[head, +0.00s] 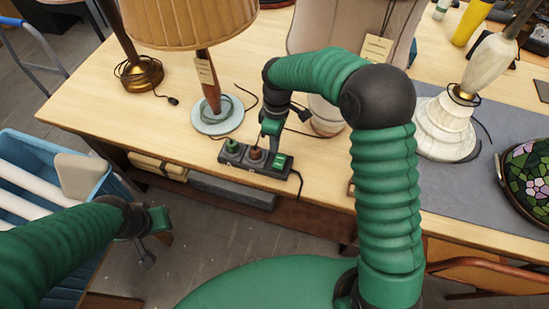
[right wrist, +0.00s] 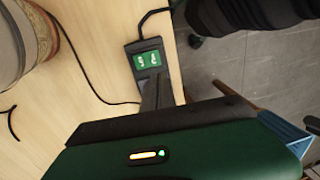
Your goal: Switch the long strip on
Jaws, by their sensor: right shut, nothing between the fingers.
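The long black power strip (head: 245,166) lies at the table's front edge in the head view. It carries a green plug (head: 233,146), a brown plug (head: 255,154) and a green switch (head: 280,163) at its right end. In the right wrist view the green switch (right wrist: 149,60) shows two white-marked halves; I cannot tell its position. My right gripper (head: 271,140) is shut and empty, pointing down just above the strip, close to the switch. Its dark finger (right wrist: 157,92) hides part of the strip in the wrist view. My left gripper (head: 153,232) hangs off the table's front; its jaws are unclear.
A lamp with a pleated shade (head: 190,25) stands behind the strip on a pale round base (head: 212,118). A white marble lamp base (head: 442,128) and a stained-glass shade (head: 528,175) are at right. A blue bin (head: 25,150) stands at left. Cords lie around the strip.

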